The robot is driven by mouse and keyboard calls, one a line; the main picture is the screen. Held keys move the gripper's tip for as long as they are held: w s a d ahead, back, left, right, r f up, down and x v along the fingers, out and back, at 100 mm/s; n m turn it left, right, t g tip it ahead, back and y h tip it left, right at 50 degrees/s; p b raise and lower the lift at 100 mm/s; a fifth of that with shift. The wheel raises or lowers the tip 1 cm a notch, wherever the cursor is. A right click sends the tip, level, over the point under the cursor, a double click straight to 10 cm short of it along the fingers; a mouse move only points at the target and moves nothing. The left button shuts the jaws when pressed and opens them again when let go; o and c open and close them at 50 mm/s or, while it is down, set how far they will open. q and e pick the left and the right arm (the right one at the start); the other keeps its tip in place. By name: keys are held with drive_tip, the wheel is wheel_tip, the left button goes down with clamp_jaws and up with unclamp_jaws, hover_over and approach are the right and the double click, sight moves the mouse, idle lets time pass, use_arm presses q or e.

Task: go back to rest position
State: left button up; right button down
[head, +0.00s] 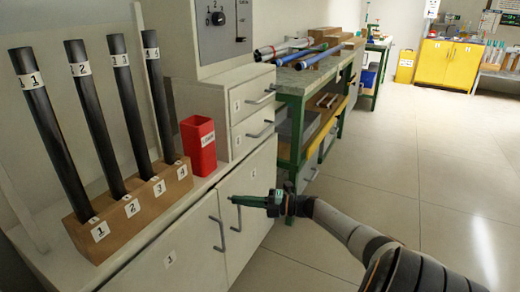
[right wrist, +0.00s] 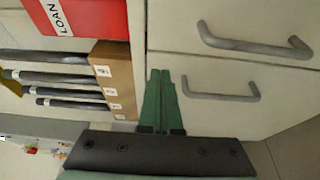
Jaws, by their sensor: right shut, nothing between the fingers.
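My right gripper (head: 236,200) is shut and empty. In the head view it hangs in front of the white cabinet doors, to the right of and below the red box. Its green fingers also show closed together in the right wrist view (right wrist: 158,100). Several black rods (head: 90,110) with number labels stand tilted in a wooden block (head: 132,205) on the counter at the left. The rods and block also show sideways in the right wrist view (right wrist: 118,80). My left gripper is not in view.
A red box (head: 198,145) labelled LOAN stands on the counter (head: 60,260) beside the block. A green workbench (head: 300,82) with long tubes stands beyond the drawers. A yellow cabinet (head: 448,62) is at the back. The tiled floor (head: 400,150) at the right is clear.

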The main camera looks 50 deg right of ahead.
drive_tip(key=d+b, duration=0.2)
drive_tip(key=d, duration=0.4)
drive_tip(key=shift+s+d+b, duration=0.15)
drive_tip(key=shift+s+b, duration=0.15)
drive_tip(key=shift+s, duration=0.05)
drive_tip(key=shift+s, duration=0.1)
